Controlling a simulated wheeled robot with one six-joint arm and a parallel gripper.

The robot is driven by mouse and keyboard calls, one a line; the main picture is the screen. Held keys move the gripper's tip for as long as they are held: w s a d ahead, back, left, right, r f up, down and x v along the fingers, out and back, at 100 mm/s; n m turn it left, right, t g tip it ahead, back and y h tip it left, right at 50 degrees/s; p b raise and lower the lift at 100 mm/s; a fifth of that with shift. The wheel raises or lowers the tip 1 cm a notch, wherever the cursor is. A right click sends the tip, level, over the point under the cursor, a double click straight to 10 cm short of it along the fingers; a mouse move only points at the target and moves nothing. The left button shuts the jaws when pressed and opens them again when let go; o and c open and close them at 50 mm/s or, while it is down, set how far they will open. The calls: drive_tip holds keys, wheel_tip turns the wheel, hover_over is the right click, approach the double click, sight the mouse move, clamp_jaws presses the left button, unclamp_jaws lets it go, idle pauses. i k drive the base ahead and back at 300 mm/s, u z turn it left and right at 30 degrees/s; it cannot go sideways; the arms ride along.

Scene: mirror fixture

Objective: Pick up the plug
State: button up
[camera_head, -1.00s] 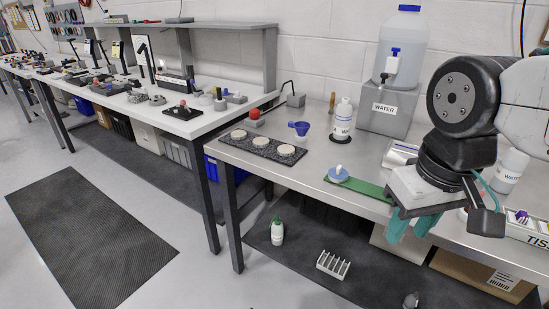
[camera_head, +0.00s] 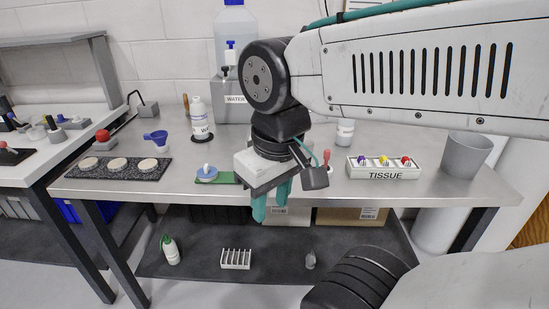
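A round blue disc with a white knob (camera_head: 206,173) sits on the counter at the left end of a green strip (camera_head: 229,178); it may be the plug, but I cannot tell for sure. My gripper (camera_head: 271,204) points down at the counter's front edge, to the right of the disc and apart from it. Its two teal fingers are parted, with nothing visible between them. My gripper's body hides the right part of the green strip.
A black slab with three pale discs (camera_head: 117,164) lies left, near a blue funnel (camera_head: 156,138). A white bottle (camera_head: 198,116) and water tank (camera_head: 234,60) stand behind. A small bottle (camera_head: 171,250) and rack (camera_head: 235,259) are below.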

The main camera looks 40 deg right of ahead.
sight(327, 156)
drive_tip(key=z, duration=0.9)
